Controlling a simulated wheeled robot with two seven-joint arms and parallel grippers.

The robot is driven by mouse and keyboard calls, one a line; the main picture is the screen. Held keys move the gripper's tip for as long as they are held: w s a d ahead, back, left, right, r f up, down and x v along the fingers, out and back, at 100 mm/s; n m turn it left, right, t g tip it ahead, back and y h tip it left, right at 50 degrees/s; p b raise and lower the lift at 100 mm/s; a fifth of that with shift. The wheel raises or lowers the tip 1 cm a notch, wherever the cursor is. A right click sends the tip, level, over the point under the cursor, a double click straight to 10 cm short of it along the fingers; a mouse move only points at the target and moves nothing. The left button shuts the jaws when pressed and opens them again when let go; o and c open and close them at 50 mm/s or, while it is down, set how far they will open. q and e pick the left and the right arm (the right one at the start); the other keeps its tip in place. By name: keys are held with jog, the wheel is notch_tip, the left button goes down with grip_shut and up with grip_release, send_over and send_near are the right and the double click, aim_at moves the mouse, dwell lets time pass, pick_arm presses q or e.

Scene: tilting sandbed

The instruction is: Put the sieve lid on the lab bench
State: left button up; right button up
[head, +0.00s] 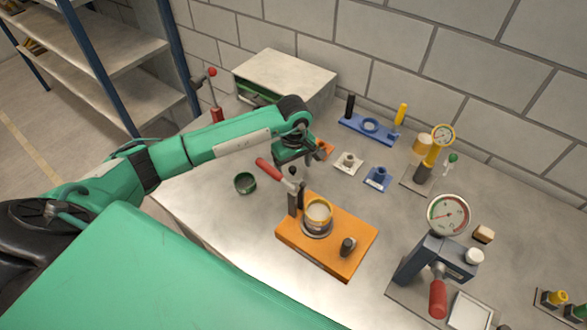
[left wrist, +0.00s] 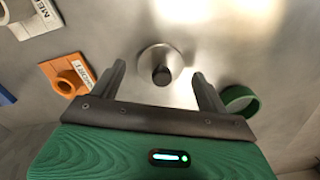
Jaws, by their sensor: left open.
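The sieve lid (left wrist: 148,60), a round grey disc with a dark knob, appears to lie flat on the lab bench (left wrist: 215,45). In the left wrist view it sits just beyond and between my fingertips, with no finger clearly touching it. In the head view I cannot make it out; my left gripper and the red-handled clamp are near that spot. My left gripper (left wrist: 160,78) is open and empty, pointing down over the bench (head: 205,190) in the head view (head: 292,168). My right gripper is not in view.
A green ring (head: 245,184) stands left of the gripper. An orange fixture (head: 328,262) with a red-handled clamp (head: 270,171) and a cup (head: 318,211) is close in front. A labelled orange holder (left wrist: 68,76) lies nearby. A gauge press (head: 436,260) stands right.

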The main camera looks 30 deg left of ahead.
aim_at(294, 168)
pick_arm(q)
notch_tip(294, 168, up, 11)
jog(key=b, duration=0.3)
jog(key=shift+f, duration=0.15)
